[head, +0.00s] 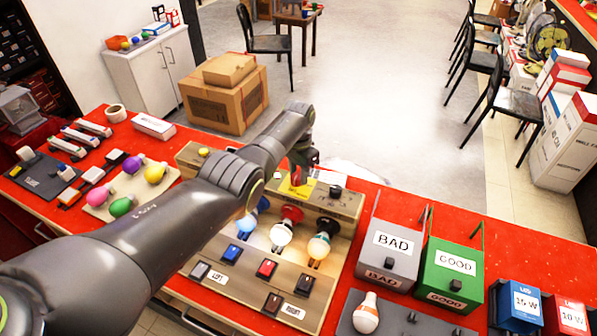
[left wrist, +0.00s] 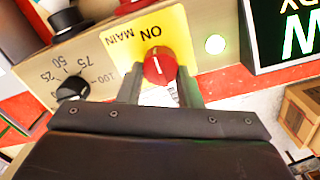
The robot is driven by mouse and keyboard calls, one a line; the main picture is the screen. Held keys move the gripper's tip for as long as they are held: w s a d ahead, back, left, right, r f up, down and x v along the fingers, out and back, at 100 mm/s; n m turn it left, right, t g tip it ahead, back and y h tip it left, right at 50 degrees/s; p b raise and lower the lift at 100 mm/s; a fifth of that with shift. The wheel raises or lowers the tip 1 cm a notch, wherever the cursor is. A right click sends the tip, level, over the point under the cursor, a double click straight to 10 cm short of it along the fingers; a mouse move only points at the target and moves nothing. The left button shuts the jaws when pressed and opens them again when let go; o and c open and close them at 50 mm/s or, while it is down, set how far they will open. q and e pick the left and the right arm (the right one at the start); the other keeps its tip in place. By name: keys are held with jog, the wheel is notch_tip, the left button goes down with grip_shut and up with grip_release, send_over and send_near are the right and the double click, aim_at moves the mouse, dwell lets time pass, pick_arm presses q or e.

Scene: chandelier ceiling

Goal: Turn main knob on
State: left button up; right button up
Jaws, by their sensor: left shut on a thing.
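The red main knob (left wrist: 158,66) sits on a yellow label (left wrist: 128,40) reading "ON" and "MAIN" on the wooden panel. A white line marks its face. My left gripper (left wrist: 160,88) is shut on the knob, with one finger at each side. A round pale-green light (left wrist: 215,44) glows beside the label. A black dial (left wrist: 72,90) with marks such as 25, 50, 75 and 100 is nearby. My right gripper is not in view.
Loose coloured bulbs lie on a tray (head: 103,212) at left.

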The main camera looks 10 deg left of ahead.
aim_at(299, 174)
pick_arm(q)
jog(key=o, duration=1)
jog(key=shift+r, duration=0.1)
jog(key=shift+r, duration=0.25)
notch_tip(299, 174, up, 5)
jog(key=shift+f+p, duration=0.15)
jog(key=shift+p, duration=0.4)
notch_tip(299, 174, up, 12)
jog(key=b, duration=0.2)
jog(key=shift+b, duration=0.35)
